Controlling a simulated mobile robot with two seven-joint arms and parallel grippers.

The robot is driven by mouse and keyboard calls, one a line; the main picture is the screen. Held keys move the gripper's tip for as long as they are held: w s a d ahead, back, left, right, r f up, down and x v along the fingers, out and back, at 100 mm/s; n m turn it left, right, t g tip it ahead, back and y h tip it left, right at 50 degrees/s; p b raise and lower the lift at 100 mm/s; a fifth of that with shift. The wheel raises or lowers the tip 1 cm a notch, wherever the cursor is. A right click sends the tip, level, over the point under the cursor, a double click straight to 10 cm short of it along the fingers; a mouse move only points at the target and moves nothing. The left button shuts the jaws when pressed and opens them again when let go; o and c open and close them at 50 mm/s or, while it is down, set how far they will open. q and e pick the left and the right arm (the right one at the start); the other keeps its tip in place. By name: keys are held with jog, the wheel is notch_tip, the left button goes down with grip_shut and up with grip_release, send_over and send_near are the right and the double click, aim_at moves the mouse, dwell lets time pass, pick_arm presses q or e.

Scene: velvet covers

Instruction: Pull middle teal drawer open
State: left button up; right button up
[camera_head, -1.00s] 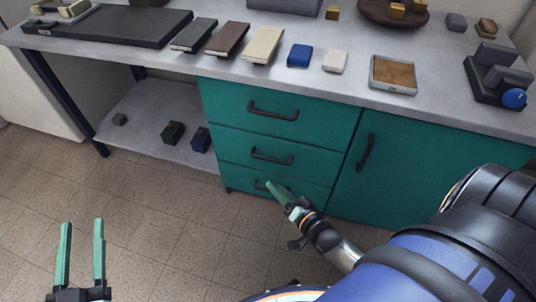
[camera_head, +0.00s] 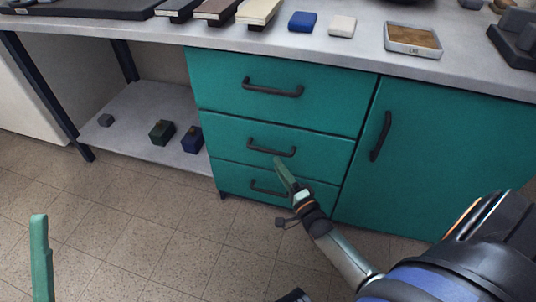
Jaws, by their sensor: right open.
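The teal drawer unit has three stacked drawers, all shut. The middle teal drawer (camera_head: 235,140) has a dark bar handle (camera_head: 271,148). My right gripper (camera_head: 282,168) is open, with its green fingers in front of the lower part of the middle drawer, just below the right part of that handle. I cannot tell whether it touches the front. One finger largely hides the other. My left gripper shows only as one green finger (camera_head: 41,258) at the lower left, over the floor; its other finger is not visible.
The top drawer (camera_head: 225,85) and bottom drawer (camera_head: 230,180) have similar handles. A teal cupboard door (camera_head: 430,150) is at the right. The grey worktop (camera_head: 360,45) carries books, a blue block and a tray. A low shelf (camera_head: 140,110) holds small boxes. The floor in front is clear.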

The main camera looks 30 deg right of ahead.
aim_at(268, 151)
jog(key=shift+w+d+r+b, duration=0.15)
jog(key=shift+w+b, duration=0.25)
jog(key=shift+w, duration=0.85)
jog(key=shift+w+r+b, duration=0.15)
jog(key=shift+w+b, duration=0.25)
jog(key=shift+w, duration=0.8)
jog(key=shift+w+d+r+b, duration=0.15)
jog(key=shift+w+b, duration=0.25)
jog(key=shift+w, duration=0.85)
jog(key=shift+c, duration=0.4)
grip_shut()
